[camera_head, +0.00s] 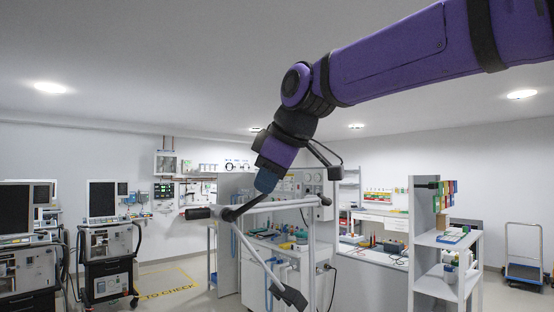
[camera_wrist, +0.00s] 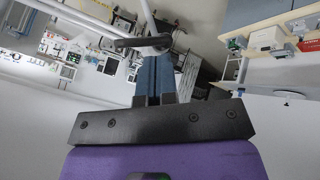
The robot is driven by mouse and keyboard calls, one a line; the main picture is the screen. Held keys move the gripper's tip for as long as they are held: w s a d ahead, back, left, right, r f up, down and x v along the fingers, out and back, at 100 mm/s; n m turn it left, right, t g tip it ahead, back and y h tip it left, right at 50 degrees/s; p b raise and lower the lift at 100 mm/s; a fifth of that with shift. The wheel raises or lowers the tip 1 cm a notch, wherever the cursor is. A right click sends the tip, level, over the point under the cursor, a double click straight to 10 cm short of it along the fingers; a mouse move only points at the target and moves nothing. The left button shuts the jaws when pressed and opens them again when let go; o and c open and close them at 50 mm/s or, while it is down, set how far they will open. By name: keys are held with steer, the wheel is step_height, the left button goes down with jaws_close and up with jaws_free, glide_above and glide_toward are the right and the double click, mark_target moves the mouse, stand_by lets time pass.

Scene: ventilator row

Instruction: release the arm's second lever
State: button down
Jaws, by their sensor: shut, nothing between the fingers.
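A pale jointed support arm (camera_head: 285,204) crosses the middle of the head view, with one tube sloping down to a black end piece (camera_head: 290,297). A black lever (camera_head: 238,212) sits at its left joint, just below my gripper. In the wrist view the dark lever (camera_wrist: 135,43) lies across the fingertips, beside a round joint (camera_wrist: 162,42). My gripper (camera_head: 266,183) points down and its blue fingers are shut with nothing between them; they also show in the wrist view (camera_wrist: 154,62). The fingertips are at or very near the lever; I cannot tell whether they touch. Which lever is the second is not clear.
A black cylinder (camera_head: 198,213) sticks out at the support arm's left end. Ventilators on carts (camera_head: 107,245) stand at the left. A workbench (camera_head: 385,262) and white shelves (camera_head: 448,238) stand behind and to the right. Open floor shows at the left centre.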

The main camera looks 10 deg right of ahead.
mark_target(247, 204)
steer(key=w, duration=0.1)
steer(key=w+f, duration=0.2)
steer(key=w, duration=0.1)
steer(key=shift+w+a, duration=0.1)
steer(key=shift+a, duration=0.1)
steer(key=shift+w+d+f, duration=0.35)
steer(key=shift+d+f, duration=0.25)
steer(key=shift+f, duration=0.15)
steer(key=shift+r, duration=0.1)
steer(key=shift+r, duration=0.75)
